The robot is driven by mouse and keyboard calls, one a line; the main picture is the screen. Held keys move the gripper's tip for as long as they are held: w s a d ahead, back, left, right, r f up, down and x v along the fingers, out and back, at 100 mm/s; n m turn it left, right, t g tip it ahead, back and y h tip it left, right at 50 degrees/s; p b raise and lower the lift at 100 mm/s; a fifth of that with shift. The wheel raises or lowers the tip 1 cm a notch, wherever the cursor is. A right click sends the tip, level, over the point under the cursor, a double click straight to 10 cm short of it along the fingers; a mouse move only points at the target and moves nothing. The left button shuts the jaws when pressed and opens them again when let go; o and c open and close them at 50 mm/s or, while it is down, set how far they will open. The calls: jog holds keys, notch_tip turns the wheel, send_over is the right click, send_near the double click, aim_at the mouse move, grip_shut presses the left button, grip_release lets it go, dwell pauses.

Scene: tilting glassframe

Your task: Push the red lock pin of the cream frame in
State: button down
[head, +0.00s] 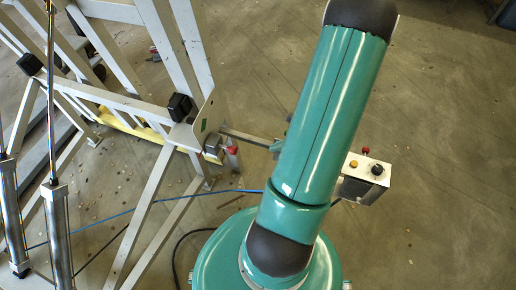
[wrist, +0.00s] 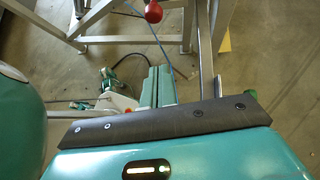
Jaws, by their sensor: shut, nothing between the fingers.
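The cream frame (head: 150,110) stands at the left in the head view, made of pale bars with a tall plate at its right end. The red lock pin (head: 232,150) shows as a small red cap at that end, beside grey metal fittings. In the wrist view a round red knob (wrist: 153,12) at the top edge looks like this pin, but I cannot be sure. My gripper (wrist: 158,72) is shut and empty, its teal fingers below the red knob in the picture and apart from it. In the head view my arm hides most of it.
A control box (head: 365,176) with a red lever, a yellow button and a black knob stands right of my arm. Metal cylinders (head: 60,235) stand at the left. A blue cable (head: 130,211) crosses the floor. The floor at the right is mostly clear.

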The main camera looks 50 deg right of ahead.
aim_at(236, 148)
jog(key=w+a+f, duration=0.5)
jog(key=w, duration=0.4)
jog(key=shift+w+a+f, duration=0.15)
jog(key=shift+w+f, duration=0.1)
jog(key=shift+w+a, duration=0.35)
jog(key=shift+w, duration=0.5)
jog(key=shift+w+a, duration=0.3)
jog(key=shift+w, duration=0.5)
